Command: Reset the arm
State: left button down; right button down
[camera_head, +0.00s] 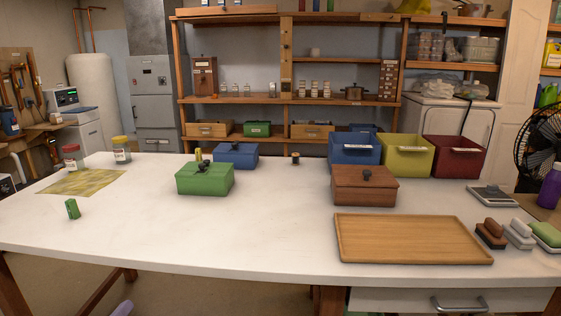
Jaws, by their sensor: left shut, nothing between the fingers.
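A small white and dark piece at the left edge of the head view, by the table's left end, looks like my left gripper (8,184). It is cut off by the frame, is shut, and holds nothing. It is apart from the things on the table. My right gripper is not in view. The white table (250,225) fills the middle of the view.
Lidded boxes stand on the table: green (205,180), blue (235,155) and brown (365,190). Open blue (354,152), yellow (405,160) and red (453,160) bins stand behind a wooden tray (410,240). The front middle is clear.

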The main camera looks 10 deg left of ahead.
pick_arm(q)
jog(key=s+d+f+n+g+h, duration=0.1)
jog(key=s+d+f+n+g, duration=0.1)
jog(key=s+d+f+n, duration=0.4)
jog(key=s+d+f+n+g+h, duration=0.1)
jog(key=s+d+f+n+g, duration=0.15)
jog(key=d+f+n, duration=0.55)
jog(key=s+d+f+n+g+h, duration=0.1)
jog(key=s+d+f+n, duration=0.2)
jog(key=s+d+n, duration=0.2)
jog(key=s+d+f+n+g+h, duration=0.2)
jog(key=s+d+f+n, duration=0.2)
jog(key=d, duration=0.5)
jog(key=shift+s+n, duration=0.45)
jog(key=shift+n, duration=0.75)
jog(key=shift+d, duration=0.1)
